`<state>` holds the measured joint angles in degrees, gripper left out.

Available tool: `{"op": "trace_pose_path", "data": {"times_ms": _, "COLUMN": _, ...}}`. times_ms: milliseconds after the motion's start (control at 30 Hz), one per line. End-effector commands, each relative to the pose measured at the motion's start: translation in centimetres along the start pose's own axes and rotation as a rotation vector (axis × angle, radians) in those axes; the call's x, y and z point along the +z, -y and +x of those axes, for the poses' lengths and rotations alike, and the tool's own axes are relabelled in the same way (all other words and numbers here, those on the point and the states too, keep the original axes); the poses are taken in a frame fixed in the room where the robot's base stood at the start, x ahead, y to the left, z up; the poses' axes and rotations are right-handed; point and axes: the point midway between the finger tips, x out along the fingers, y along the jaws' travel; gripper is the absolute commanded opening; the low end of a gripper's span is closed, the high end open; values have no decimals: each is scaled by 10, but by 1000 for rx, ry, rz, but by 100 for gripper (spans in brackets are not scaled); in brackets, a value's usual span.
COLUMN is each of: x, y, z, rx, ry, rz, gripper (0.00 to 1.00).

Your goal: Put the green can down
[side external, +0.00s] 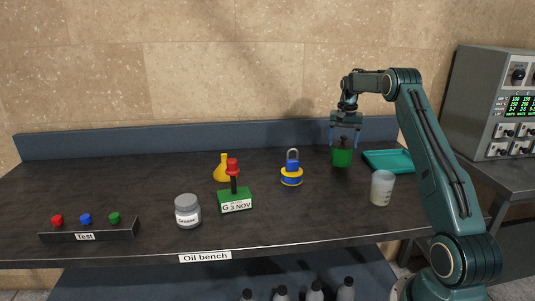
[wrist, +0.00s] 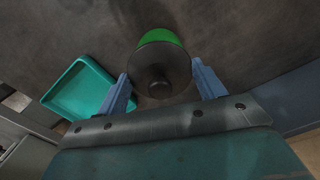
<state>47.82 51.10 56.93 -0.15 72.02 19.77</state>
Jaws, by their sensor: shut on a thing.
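The green can (side external: 342,158) has a dark top with a knob and is upright in the side external view, toward the right of the bench. My gripper (side external: 345,141) is above it with its fingers pointing down, shut on its dark upper part. In the wrist view the green can (wrist: 160,40) shows its green side behind the round dark top, between the two blue fingers of my gripper (wrist: 160,85). I cannot tell whether the can's bottom touches the bench (side external: 270,225).
A teal tray (side external: 388,168) lies right of the can, and a translucent cup (side external: 382,188) stands in front. A blue padlock on a yellow ring (side external: 292,175), a green block with red knob (side external: 235,200), a yellow funnel (side external: 221,172) and a grey jar (side external: 187,212) stand left.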

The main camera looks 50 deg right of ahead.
Motion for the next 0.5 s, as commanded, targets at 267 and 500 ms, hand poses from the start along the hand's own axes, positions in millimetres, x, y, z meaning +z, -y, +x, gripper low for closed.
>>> {"op": "trace_pose_path", "data": {"times_ms": 267, "x": 0, "y": 0, "z": 16, "rx": -1, "ry": -2, "rz": 0, "gripper": 0}}
{"op": "trace_pose_path", "data": {"times_ms": 500, "x": 0, "y": 0, "z": 16, "rx": -1, "ry": -1, "rz": 0, "gripper": 0}}
